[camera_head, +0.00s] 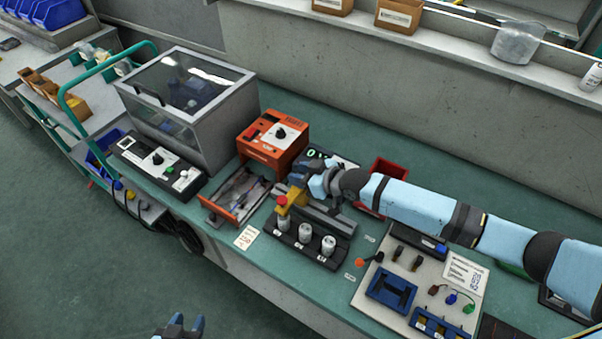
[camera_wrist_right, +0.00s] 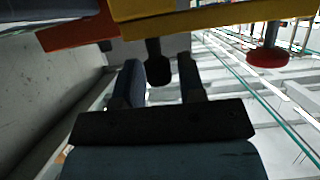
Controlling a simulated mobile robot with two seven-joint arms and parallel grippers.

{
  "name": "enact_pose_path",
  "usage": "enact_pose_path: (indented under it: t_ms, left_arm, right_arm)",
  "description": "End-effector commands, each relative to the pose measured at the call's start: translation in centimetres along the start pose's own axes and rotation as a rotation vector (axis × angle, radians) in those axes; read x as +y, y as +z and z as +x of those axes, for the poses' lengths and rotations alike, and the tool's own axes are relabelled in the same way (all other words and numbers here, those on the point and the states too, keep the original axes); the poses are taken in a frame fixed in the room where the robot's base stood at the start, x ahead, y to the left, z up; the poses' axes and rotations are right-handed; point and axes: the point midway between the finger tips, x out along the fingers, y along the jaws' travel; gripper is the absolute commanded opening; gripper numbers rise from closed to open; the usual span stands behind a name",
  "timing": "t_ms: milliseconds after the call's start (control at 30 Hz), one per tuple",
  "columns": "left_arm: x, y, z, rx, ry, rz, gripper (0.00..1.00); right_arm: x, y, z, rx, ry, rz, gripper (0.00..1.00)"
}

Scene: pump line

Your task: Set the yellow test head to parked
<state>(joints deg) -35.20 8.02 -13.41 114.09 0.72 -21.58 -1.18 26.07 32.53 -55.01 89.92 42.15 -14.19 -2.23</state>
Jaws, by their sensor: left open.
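The yellow test head (camera_head: 296,196) is over the back left of a black rack of pale cylinders, with a red knob (camera_head: 282,200) at its front. In the right wrist view the yellow head (camera_wrist_right: 240,14) crosses the top, with the red knob (camera_wrist_right: 267,58) at the right. A dark handle (camera_wrist_right: 158,64) hangs below it. My right gripper (camera_wrist_right: 160,82) is open, its fingers on either side of the handle, with a gap visible on the right. In the head view this gripper is at the head, its fingertips hidden. My left gripper (camera_head: 184,326) is open and empty at the bottom edge.
The black rack (camera_head: 312,242) holds white cylinders. An orange box with a dial (camera_head: 273,135) and an open drawer (camera_head: 236,196) are left of the head. A red bin (camera_head: 388,170) is behind my right arm. A pale board (camera_head: 366,300) with parts lies at the right.

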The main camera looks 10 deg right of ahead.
Motion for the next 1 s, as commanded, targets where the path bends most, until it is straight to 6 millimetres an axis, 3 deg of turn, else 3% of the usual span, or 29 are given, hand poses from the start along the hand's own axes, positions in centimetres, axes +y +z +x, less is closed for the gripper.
enact_pose_path:
  t_ms: [33, 133, 167, 367, 600, 700, 1000]
  left_arm:
    - [0.0, 0.0, 0.0, 0.0, 0.0, 0.0, 0.43]
    - [0.0, 0.0, 0.0, 0.0, 0.0, -0.001, 0.43]
    - [0.0, 0.0, 0.0, 0.0, 0.0, -0.001, 0.43]
    - [0.0, 0.3, 0.2, 0.003, 0.0, -0.001, 0.43]
    - [0.1, 2.2, 1.6, 0.005, 0.002, -0.002, 0.43]
    - [0.1, 2.8, 1.9, 0.001, 0.002, -0.003, 0.43]
    - [0.1, 2.9, 1.9, -0.003, 0.002, -0.002, 0.43]
  right_arm:
    - [0.0, 0.0, 0.0, 0.0, 0.0, 0.0, 0.25]
    - [0.0, 0.0, 0.0, 0.0, 0.0, 0.0, 0.02]
    - [0.0, 0.0, 0.0, 0.0, 0.0, 0.0, 0.0]
    - [0.0, -0.1, 0.8, 0.002, 0.0, 0.0, 0.0]
    - [0.0, -1.9, 5.5, 0.005, -0.001, -0.001, 0.0]
    - [0.0, -2.5, 6.6, 0.002, 0.0, -0.001, 0.0]
    - [0.0, -3.0, 6.9, 0.003, 0.0, -0.001, 0.0]
